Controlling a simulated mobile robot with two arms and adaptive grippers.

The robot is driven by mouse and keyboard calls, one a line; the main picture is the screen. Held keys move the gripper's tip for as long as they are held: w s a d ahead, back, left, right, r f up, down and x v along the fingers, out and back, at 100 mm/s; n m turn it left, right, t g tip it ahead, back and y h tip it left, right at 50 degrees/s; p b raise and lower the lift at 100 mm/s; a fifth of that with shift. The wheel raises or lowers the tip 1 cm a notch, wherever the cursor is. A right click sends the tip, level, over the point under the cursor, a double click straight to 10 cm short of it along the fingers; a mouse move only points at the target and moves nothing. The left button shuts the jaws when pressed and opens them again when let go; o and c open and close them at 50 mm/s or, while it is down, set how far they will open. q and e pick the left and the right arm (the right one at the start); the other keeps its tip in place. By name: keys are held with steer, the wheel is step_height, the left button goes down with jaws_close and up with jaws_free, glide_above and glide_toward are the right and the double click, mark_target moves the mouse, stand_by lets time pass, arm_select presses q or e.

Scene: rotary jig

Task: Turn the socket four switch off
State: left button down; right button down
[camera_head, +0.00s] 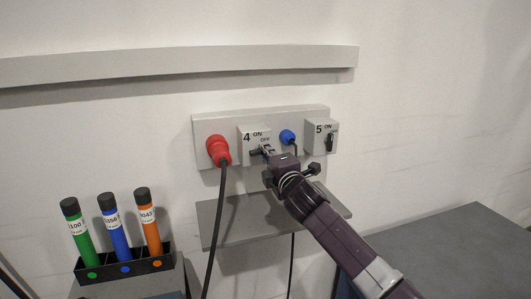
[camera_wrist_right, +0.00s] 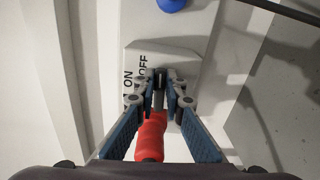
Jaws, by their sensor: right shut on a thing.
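The socket four switch box (camera_head: 251,135) is a pale block marked 4, ON and OFF on the wall panel. It also shows in the right wrist view (camera_wrist_right: 175,61), with ON and OFF printed on its face. My right gripper (camera_head: 264,151) is at the front of this box. In the right wrist view its fingertips (camera_wrist_right: 160,91) are close together, shut on the dark switch handle (camera_wrist_right: 159,86) between them. The fingers hide most of the handle, so its exact setting is hard to tell. My left gripper is not in view.
A red plug (camera_head: 217,150) with a black cable is left of the box. A blue plug (camera_head: 287,136) and the socket five switch (camera_head: 322,137) are to the right. A grey shelf (camera_head: 228,222) sits below. A black rack (camera_head: 125,266) holds three labelled tubes at lower left.

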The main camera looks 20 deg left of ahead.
steer(key=shift+f+m, duration=0.1)
steer(key=shift+m, duration=0.6)
steer(key=c, duration=2)
jaws_free()
steer(key=shift+v, duration=6.05)
steer(key=shift+w+d+f, duration=0.1)
steer(key=shift+w+f, duration=0.05)
